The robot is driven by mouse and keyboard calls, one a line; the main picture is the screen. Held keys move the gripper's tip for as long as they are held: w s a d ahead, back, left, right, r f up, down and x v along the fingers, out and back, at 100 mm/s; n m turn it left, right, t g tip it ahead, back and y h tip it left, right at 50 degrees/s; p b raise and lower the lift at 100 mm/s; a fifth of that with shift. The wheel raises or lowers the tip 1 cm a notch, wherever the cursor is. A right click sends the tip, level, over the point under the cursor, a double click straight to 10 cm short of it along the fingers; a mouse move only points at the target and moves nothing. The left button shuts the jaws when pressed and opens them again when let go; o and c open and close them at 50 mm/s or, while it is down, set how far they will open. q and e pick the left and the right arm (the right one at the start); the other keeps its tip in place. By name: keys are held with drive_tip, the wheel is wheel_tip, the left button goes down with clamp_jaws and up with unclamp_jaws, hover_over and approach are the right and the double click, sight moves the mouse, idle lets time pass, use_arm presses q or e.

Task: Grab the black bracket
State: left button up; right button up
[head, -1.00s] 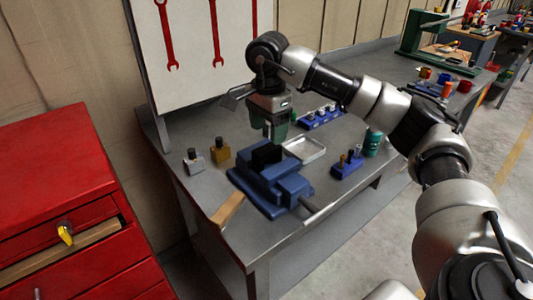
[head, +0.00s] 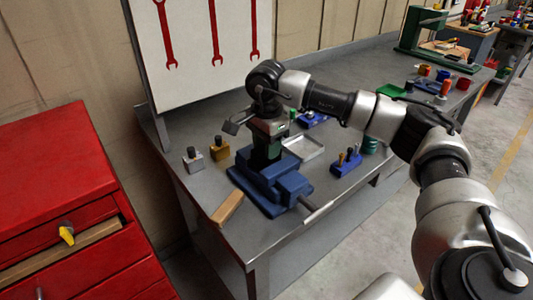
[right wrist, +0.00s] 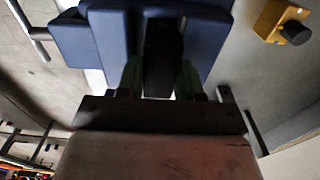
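The black bracket (right wrist: 164,55) stands upright in the blue vise (head: 291,186) on the grey workbench. The vise also shows in the right wrist view (right wrist: 76,42). My right gripper (head: 265,152) is low over the vise, pointing down. In the right wrist view its green fingers (right wrist: 161,78) are on either side of the bracket, and they look open around it. Whether they touch it is hard to tell. In the head view the gripper mostly hides the bracket. My left gripper is not in view.
Two small blocks with black knobs, one grey (head: 193,160) and one brass (head: 219,149), stand left of the vise. A metal tray (head: 303,148) and a blue holder (head: 346,164) are to the right. A red cabinet (head: 70,200) stands at the left.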

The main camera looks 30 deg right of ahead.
drive_tip(key=c, duration=0.4)
clamp_jaws()
drive_tip(key=shift+r, duration=0.2)
